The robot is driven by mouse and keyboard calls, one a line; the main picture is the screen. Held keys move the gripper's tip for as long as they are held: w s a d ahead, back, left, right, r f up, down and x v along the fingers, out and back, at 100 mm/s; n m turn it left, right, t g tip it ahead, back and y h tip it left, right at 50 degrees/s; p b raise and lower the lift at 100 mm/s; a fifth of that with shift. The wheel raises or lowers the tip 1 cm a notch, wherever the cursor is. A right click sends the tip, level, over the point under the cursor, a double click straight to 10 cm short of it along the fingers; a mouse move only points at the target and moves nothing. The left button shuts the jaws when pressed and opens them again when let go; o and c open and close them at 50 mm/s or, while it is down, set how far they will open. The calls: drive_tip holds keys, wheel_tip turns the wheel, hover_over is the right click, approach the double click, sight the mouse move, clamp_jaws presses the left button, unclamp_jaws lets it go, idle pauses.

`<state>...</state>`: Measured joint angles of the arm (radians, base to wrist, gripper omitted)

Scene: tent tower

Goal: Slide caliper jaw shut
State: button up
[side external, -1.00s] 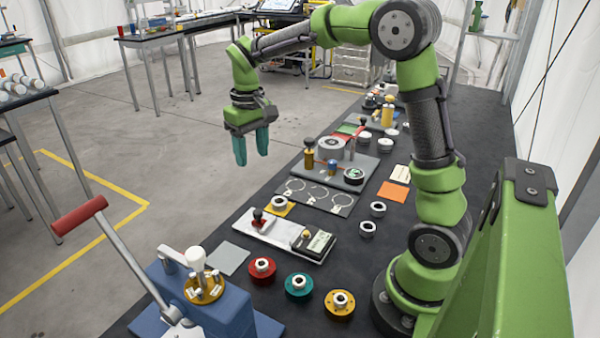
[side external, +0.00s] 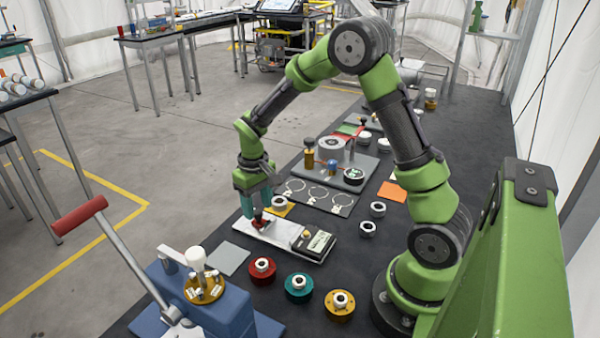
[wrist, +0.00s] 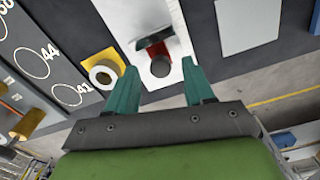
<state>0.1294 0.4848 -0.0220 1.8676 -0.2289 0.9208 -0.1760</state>
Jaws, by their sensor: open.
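The caliper is a white plate (side external: 275,233) on the dark bench, with a red sliding jaw (side external: 259,222) at its left end and a dark block with a display (side external: 315,241) at its right end. My gripper (side external: 257,203) is open, pointing down over the red jaw. In the wrist view the jaw's round dark knob (wrist: 160,67) appears between the two teal fingertips (wrist: 160,76). I cannot tell whether the fingers touch it. The side view shows a wide gap between the red jaw and the block.
A white ring on a yellow plate (side external: 279,206) stands close beside my gripper. A board with ring gauges (side external: 315,195) lies behind it. A grey square plate (side external: 228,258) and red (side external: 262,270), teal (side external: 298,286) and yellow (side external: 340,304) round fixtures lie in front.

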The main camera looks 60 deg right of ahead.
drive_tip(key=shift+f, duration=0.6)
drive_tip(key=c, duration=0.9)
hover_over(284, 233)
drive_tip(key=shift+s, duration=0.1)
drive_tip(key=shift+c, duration=0.2)
drive_tip(key=o, duration=0.9)
drive_tip(key=shift+o, duration=0.2)
wheel_tip(284, 233, up, 17)
